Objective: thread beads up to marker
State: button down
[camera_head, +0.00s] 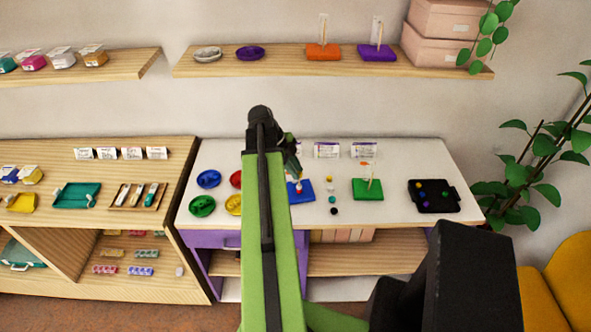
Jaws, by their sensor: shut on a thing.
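A blue bead board (303,195) lies on the white table, partly behind my arm. A thin upright with small red and white detail stands on it. My gripper (297,172) is over this board, largely hidden by my arm. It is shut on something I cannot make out. A column of small loose beads (333,199) lies right of the blue board, with a black one nearest. A green board (368,190) with an upright peg stands further right; small orange and white detail shows at its top. I cannot make out any marker.
Blue (208,179), green (202,206), red (236,180) and yellow (234,204) dishes lie left of my arm. A black tray (434,208) with several coloured beads is at the right. Cards (326,150) stand at the back. Bare table lies between green board and black tray.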

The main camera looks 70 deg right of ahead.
jog(key=shift+f+b, duration=0.6)
jog(key=shift+f, duration=0.15)
jog(key=c, duration=1.2)
grip_release()
jog(key=shift+c, duration=0.2)
jog(key=p+v, duration=1.6)
jog(key=v, duration=0.1)
jog(key=shift+r, duration=0.25)
